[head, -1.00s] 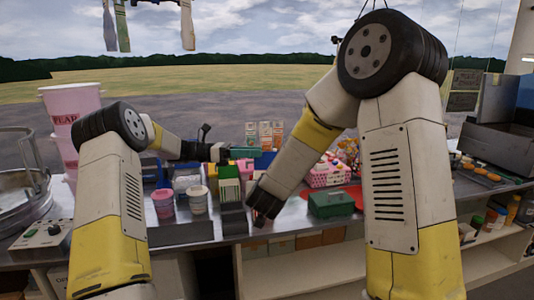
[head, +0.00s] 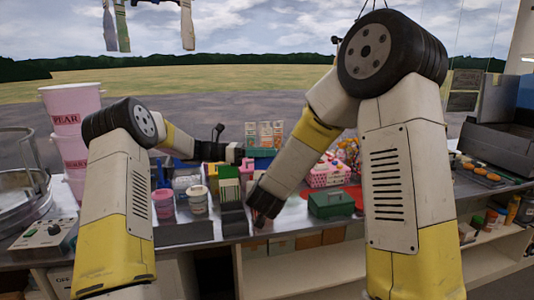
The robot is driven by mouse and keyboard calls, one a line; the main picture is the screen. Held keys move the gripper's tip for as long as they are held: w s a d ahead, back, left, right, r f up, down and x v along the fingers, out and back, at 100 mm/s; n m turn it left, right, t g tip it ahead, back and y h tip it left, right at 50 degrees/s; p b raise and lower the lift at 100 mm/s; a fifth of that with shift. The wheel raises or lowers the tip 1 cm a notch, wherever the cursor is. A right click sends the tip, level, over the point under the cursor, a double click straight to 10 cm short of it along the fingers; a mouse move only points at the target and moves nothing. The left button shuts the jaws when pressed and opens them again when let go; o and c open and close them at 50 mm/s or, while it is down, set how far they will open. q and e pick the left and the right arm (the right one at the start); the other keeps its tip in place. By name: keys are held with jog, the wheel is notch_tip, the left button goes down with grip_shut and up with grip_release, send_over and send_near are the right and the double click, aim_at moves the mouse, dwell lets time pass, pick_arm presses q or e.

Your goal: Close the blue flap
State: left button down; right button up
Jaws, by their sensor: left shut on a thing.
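My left gripper (head: 238,154) reaches in over the back of the counter. It is shut on a small teal-green block (head: 261,153) that sticks out to the right of its fingers. A blue surface (head: 263,163) shows just below and behind the block; I cannot tell whether this is the blue flap or how far it is open. Another blue piece (head: 164,173) shows partly behind tubs at the left. My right gripper (head: 264,216) hangs low near the counter's front edge, dark and small, and its jaws are not clear.
A pink tub (head: 164,204) and a white tub (head: 197,200) stand left of a holder with green packets (head: 229,186). A green box (head: 331,205) sits right of my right gripper. A pink basket (head: 327,175) of sweets is behind it. Cartons (head: 265,134) stand at the back.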

aim_at(267, 158)
pick_arm(q)
jog(key=shift+a+m, duration=0.1)
jog(key=shift+m, duration=0.3)
jog(key=s+m, duration=0.1)
jog(key=m, duration=0.1)
jog(key=s+m, duration=0.1)
jog(key=m, duration=0.1)
jog(key=shift+s+r, duration=0.1)
jog(key=shift+r, duration=0.05)
jog(key=m, duration=0.1)
jog(key=s+m, duration=0.1)
jog(key=m, duration=0.1)
jog(key=s+m, duration=0.1)
jog(key=shift+s+f+m, duration=0.15)
jog(key=shift+f+m, duration=0.15)
jog(key=shift+s+f+m, duration=0.35)
jog(key=shift+s+m, duration=0.05)
jog(key=shift+m, duration=0.55)
jog(key=shift+s+f+m, duration=0.3)
jog(key=shift+s+m, duration=0.05)
jog(key=shift+m, duration=0.65)
jog(key=shift+s+f+m, duration=0.35)
jog(key=shift+s+m, duration=0.05)
jog(key=shift+m, duration=0.55)
jog(key=c, duration=1.4)
grip_release()
jog(key=shift+c, duration=0.2)
